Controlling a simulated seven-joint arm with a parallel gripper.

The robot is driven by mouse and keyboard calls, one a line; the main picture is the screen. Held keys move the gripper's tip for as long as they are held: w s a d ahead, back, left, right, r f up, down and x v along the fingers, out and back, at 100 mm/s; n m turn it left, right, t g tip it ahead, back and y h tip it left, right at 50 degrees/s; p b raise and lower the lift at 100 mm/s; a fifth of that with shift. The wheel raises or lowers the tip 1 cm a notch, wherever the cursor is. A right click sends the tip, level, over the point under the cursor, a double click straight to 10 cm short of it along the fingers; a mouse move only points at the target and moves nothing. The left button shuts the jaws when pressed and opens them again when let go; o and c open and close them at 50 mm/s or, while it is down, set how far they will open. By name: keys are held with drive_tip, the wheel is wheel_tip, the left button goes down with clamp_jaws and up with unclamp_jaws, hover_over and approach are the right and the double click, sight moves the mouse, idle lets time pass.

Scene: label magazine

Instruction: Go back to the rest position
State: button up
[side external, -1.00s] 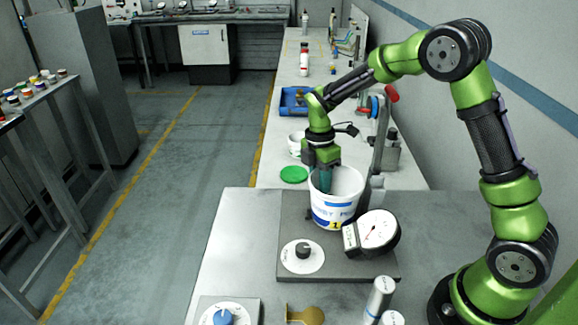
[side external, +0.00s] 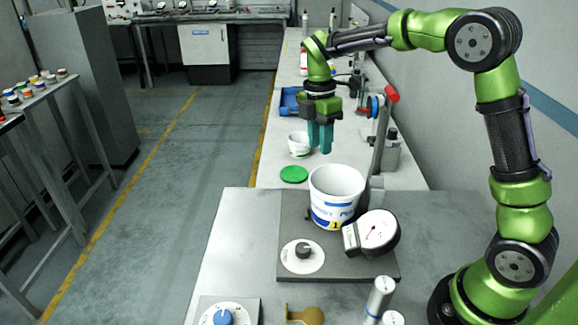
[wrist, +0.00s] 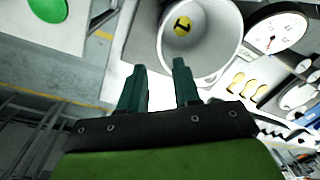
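My gripper (side external: 320,148) hangs in the air above and behind the white tub (side external: 337,187), fingers pointing down. In the wrist view its two teal fingers (wrist: 159,68) stand apart with nothing between them. The tub stands upright on a grey base plate (side external: 291,220) and has blue print and a yellow "1" on its outside.
A dial gauge (side external: 377,231) and a black knob (side external: 303,251) sit by the tub. A green disc (side external: 294,174), a white cup (side external: 299,144), a blue tray (side external: 290,101) and a post with a red knob (side external: 391,94) stand behind. The air above the tub is clear.

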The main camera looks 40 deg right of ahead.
drive_tip(key=shift+r, duration=0.55)
drive_tip(key=shift+a, duration=0.1)
drive_tip(key=s+a+r+m+t+y, duration=0.2)
drive_tip(key=s+a+r+m+t, duration=0.45)
drive_tip(key=r+m, duration=0.45)
drive_tip(key=s+f+m+t, duration=0.1)
drive_tip(key=s+f+m, duration=0.1)
drive_tip(key=s+m, duration=0.2)
drive_tip(key=s+f+m+t, duration=0.1)
drive_tip(key=s+f+m, duration=0.2)
drive_tip(key=s, duration=0.6)
drive_tip(key=shift+s+d+f+m, duration=0.25)
drive_tip(key=shift+d+m, duration=0.15)
drive_tip(key=shift+m, duration=0.7)
